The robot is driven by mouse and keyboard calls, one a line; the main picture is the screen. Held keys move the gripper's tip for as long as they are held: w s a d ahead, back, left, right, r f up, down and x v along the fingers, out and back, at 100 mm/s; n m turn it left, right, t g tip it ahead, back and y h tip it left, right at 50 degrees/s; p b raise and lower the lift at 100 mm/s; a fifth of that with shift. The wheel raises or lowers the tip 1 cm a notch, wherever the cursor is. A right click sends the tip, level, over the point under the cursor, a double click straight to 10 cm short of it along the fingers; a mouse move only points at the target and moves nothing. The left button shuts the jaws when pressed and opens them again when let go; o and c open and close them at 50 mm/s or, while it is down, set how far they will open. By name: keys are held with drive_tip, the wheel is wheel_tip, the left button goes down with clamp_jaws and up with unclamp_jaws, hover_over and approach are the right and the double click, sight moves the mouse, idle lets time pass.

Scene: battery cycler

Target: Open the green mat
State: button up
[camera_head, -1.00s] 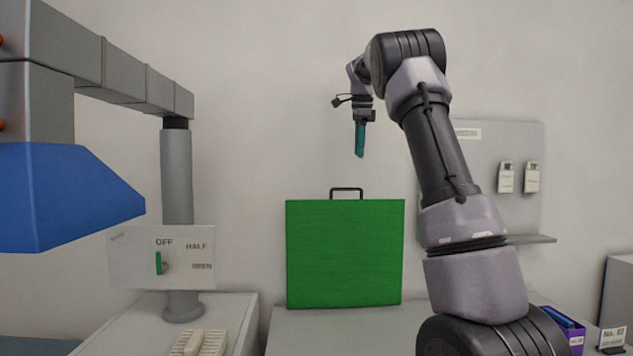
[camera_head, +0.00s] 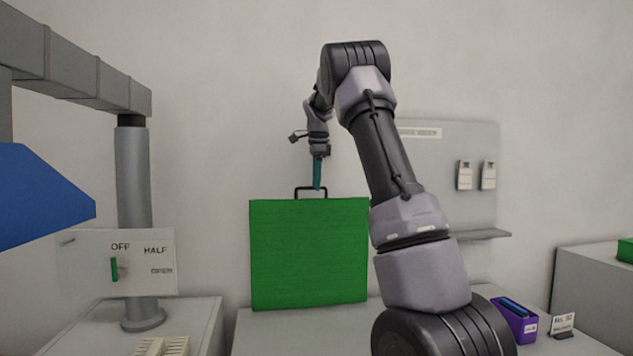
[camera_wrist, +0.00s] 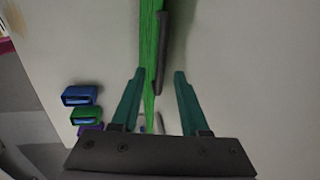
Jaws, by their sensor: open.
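The green mat (camera_head: 309,255) stands upright as a flat square panel on a grey bench. A dark handle (camera_head: 298,191) rises from its top edge. My gripper (camera_head: 317,188) points down at the handle, overlapping it in the head view. In the wrist view, my gripper (camera_wrist: 158,74) is open, one teal finger on each side. The mat's thin green edge (camera_wrist: 150,45) and the dark handle (camera_wrist: 162,55) run between the fingers' lines. I cannot tell whether either finger touches the handle.
A switch panel (camera_head: 145,262) marked OFF and HALF stands left on a grey post. A wall panel (camera_head: 440,170) holds two small white devices. A purple bin (camera_head: 515,322) stands right. The wrist view shows blue (camera_wrist: 80,95) and green (camera_wrist: 86,116) bins.

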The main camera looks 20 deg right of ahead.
clamp_jaws()
idle(1.4)
